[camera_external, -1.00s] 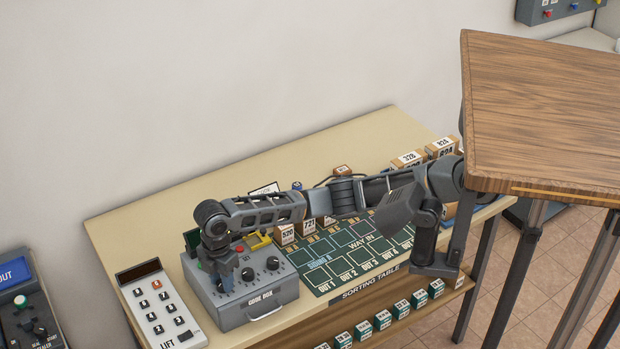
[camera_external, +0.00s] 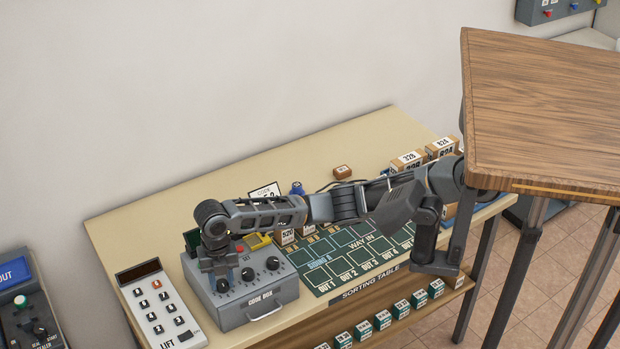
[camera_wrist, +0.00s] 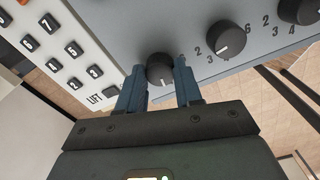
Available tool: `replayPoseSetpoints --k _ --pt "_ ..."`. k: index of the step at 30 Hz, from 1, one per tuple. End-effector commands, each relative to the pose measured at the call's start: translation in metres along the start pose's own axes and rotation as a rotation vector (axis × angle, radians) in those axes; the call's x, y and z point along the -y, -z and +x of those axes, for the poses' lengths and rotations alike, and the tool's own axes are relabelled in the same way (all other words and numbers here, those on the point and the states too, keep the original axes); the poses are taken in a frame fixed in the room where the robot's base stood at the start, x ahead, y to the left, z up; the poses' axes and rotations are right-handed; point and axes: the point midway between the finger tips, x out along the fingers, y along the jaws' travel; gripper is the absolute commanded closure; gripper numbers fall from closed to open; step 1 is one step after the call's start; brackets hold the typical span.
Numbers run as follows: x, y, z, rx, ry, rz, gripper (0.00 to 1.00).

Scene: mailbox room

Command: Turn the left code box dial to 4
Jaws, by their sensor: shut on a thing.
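The grey code box (camera_external: 255,309) stands on the left part of the sorting table, with a row of black dials on its sloped top. My gripper (camera_external: 220,281) points down over the box's left end. In the wrist view my gripper (camera_wrist: 160,80) has its two blue fingers on either side of the left dial (camera_wrist: 160,70), shut on it. The dial's pointer mark is a light line near its lower edge; the digits around it are hidden by the fingers. The middle dial (camera_wrist: 226,38) and right dial (camera_wrist: 301,8) show numbers beside them.
A white LIFT keypad (camera_external: 160,309) lies just left of the code box. A red button and a yellow part are at the box's back. A green sorting mat (camera_external: 345,262) and several numbered boxes are to the right. A wooden tabletop (camera_external: 550,110) stands at the right front.

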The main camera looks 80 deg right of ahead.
Motion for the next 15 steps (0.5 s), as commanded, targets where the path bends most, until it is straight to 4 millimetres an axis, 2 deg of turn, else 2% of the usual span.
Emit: replayPoseSetpoints --k 7,15 --pt "-0.0003 0.0000 -0.0005 0.000 -0.002 -0.099 0.96" --pt "-0.0004 0.0001 -0.0007 0.000 -0.002 -0.134 0.96"
